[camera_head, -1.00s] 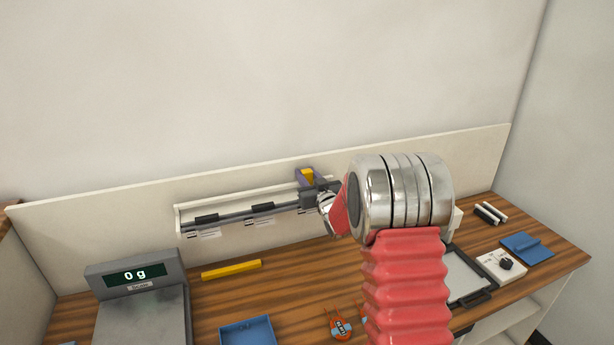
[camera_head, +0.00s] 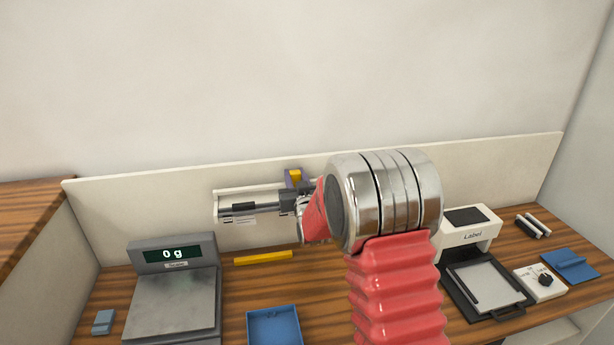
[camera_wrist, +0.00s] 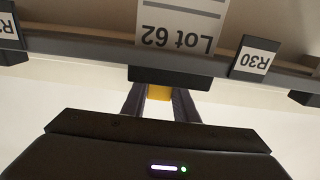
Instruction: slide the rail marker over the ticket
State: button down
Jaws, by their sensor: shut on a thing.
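The rail marker, a yellow piece with a purple part around it (camera_head: 295,177), stands at the long grey rail (camera_head: 263,208) on the back panel. My gripper (camera_head: 290,198) is shut on it, and my arm hides the rail to the right. In the wrist view my gripper (camera_wrist: 165,100) has the yellow part (camera_wrist: 159,92) between its two dark fingers. A white ticket reading "Lot 62" (camera_wrist: 178,35), upside down in this view, lines up with the marker. A dark block sits between ticket and fingers, so the exact overlap is unclear.
A dark holder labelled R30 (camera_wrist: 253,58) is on the rail to the right in the wrist view. Below the rail stand a scale reading 0 g (camera_head: 172,255), a yellow bar (camera_head: 263,257) and a blue tray (camera_head: 274,311). A label printer (camera_head: 468,228) stands right.

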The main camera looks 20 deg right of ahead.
jog(key=shift+a, duration=0.15)
jog(key=c, duration=1.4)
grip_release()
jog(key=shift+s, duration=0.1)
jog(key=s+a, duration=0.1)
jog(key=s, duration=1.2)
jog(key=shift+s, duration=0.25)
jog(key=shift+f, duration=0.2)
